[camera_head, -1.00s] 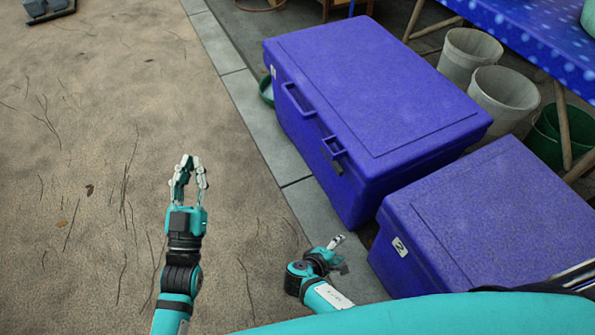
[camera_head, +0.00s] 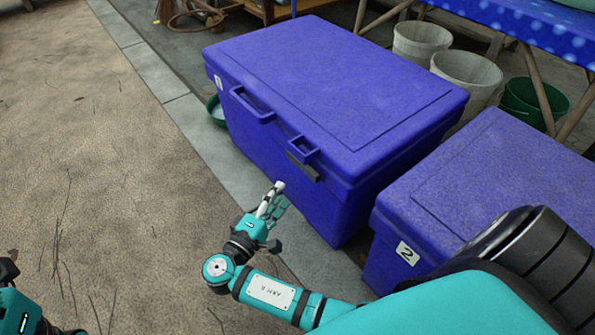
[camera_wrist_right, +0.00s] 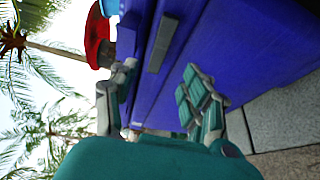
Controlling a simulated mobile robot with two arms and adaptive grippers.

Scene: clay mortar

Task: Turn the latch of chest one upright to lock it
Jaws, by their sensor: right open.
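Chest one (camera_head: 330,85) is the large blue chest with a small number label at its left end; its lid is shut. Its latch (camera_head: 303,168) is a grey bar on the front, just under a blue bracket. It lies sideways, along the lid's edge. The latch also shows in the right wrist view (camera_wrist_right: 163,43), ahead of the fingers. My right gripper (camera_head: 279,195) is open and empty, in front of the chest, below and left of the latch and apart from it. Part of my left arm (camera_head: 15,312) shows at the bottom left; its fingers cannot be made out.
A second blue chest (camera_head: 490,190), labelled 2, stands close at the right. Pale buckets (camera_head: 465,75) and a green bucket (camera_head: 530,100) stand behind, by a table with a blue cloth (camera_head: 540,28). Paving and bare sandy ground (camera_head: 90,150) lie free at the left.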

